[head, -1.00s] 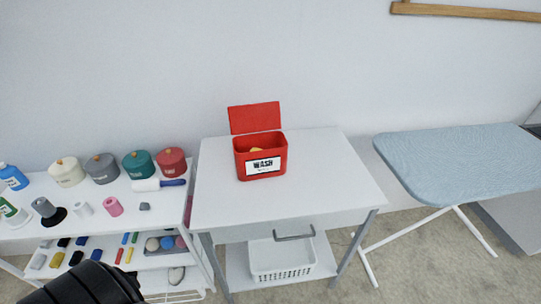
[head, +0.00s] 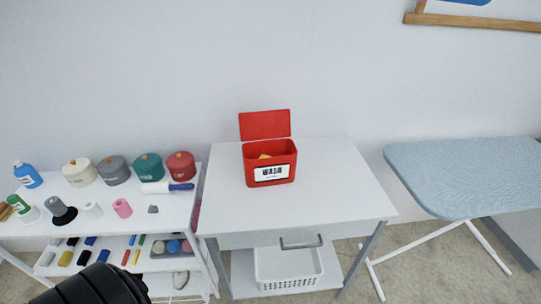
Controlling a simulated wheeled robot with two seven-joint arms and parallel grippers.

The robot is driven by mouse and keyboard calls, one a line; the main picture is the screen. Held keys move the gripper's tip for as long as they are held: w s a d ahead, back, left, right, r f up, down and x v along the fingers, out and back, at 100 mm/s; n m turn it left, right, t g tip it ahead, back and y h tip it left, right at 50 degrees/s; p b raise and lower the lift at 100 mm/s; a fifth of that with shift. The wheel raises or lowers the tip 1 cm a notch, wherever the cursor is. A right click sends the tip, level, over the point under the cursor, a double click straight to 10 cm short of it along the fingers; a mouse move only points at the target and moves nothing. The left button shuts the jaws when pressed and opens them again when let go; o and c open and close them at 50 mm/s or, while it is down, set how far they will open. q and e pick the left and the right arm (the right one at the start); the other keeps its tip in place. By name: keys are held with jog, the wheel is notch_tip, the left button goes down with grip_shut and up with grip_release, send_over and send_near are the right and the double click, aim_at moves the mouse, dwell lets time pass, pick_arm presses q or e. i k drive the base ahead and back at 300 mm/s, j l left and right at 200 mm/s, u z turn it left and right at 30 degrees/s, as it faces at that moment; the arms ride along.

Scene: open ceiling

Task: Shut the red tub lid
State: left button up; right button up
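A red tub (head: 270,179) with a white "WASH" label stands upright near the back of a white table (head: 335,195). Its red lid (head: 265,124) is open, standing up behind the tub's back rim. Something yellow (head: 265,156) shows inside the tub. A black part of my own arm shows at the bottom left, well away from the tub. Neither gripper's fingers are in view.
A white shelf unit (head: 80,212) at the left holds several round lidded pots, bottles and spools. A white basket (head: 290,268) sits on the table's lower shelf. A blue ironing board (head: 465,172) stands at the right. The tabletop around the tub is clear.

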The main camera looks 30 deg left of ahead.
aim_at(269, 124)
jog(key=k+j+z, duration=0.15)
jog(key=j, duration=0.2)
jog(key=j+z, duration=0.15)
jog(key=j, duration=0.25)
jog(key=k+j+z, duration=0.15)
jog(key=j, duration=0.2)
jog(key=k+j+z, duration=0.15)
jog(key=j, duration=0.2)
